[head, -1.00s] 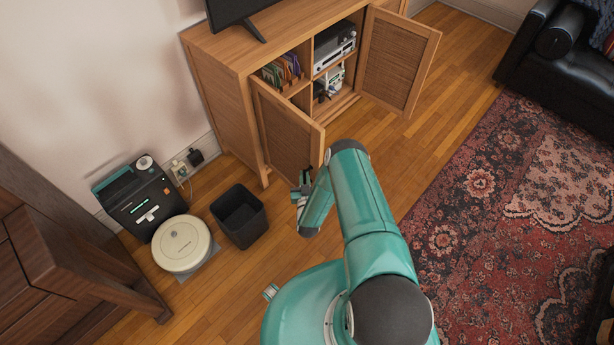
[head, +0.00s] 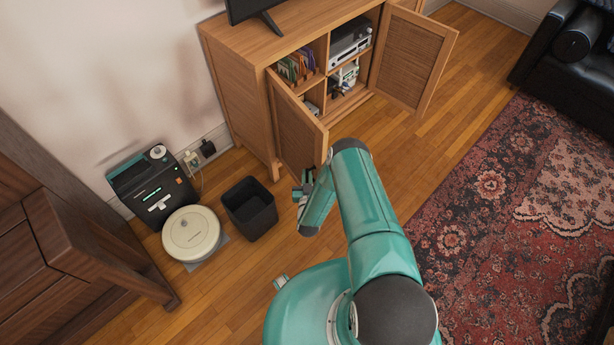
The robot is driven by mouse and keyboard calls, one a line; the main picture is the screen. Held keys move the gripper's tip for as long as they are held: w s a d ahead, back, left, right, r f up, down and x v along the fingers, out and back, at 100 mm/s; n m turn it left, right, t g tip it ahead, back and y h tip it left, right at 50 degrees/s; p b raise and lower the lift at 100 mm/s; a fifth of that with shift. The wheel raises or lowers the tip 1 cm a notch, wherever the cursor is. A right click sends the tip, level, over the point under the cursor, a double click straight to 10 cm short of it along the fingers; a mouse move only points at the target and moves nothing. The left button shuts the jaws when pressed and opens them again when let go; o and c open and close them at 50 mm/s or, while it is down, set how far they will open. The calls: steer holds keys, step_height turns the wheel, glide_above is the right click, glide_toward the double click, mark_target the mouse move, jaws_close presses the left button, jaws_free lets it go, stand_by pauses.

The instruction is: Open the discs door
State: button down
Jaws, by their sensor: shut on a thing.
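The wooden media cabinet (head: 238,95) stands against the wall at the top of the head view. Its left door (head: 296,130), in front of the compartment with the discs (head: 297,68), is swung part-way open. The discs stand upright on the upper left shelf. The right door (head: 412,58) is also open wide. My gripper (head: 304,186) is at the lower outer edge of the left door and is shut on it. The fingertips are small and partly hidden by my own arm, so the exact hold is not clear.
A black bin (head: 250,208), a round robot vacuum (head: 191,233) and its dark dock (head: 150,186) stand left of my gripper. A dark wooden piece of furniture (head: 75,245) is at far left. Wood floor is clear before the cabinet; a red rug (head: 500,210) lies right.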

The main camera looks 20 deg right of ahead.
steer(key=c, duration=1.9)
jaws_free()
steer(key=v, duration=1.3)
steer(key=shift+s, duration=0.35)
steer(key=shift+a, duration=0.1)
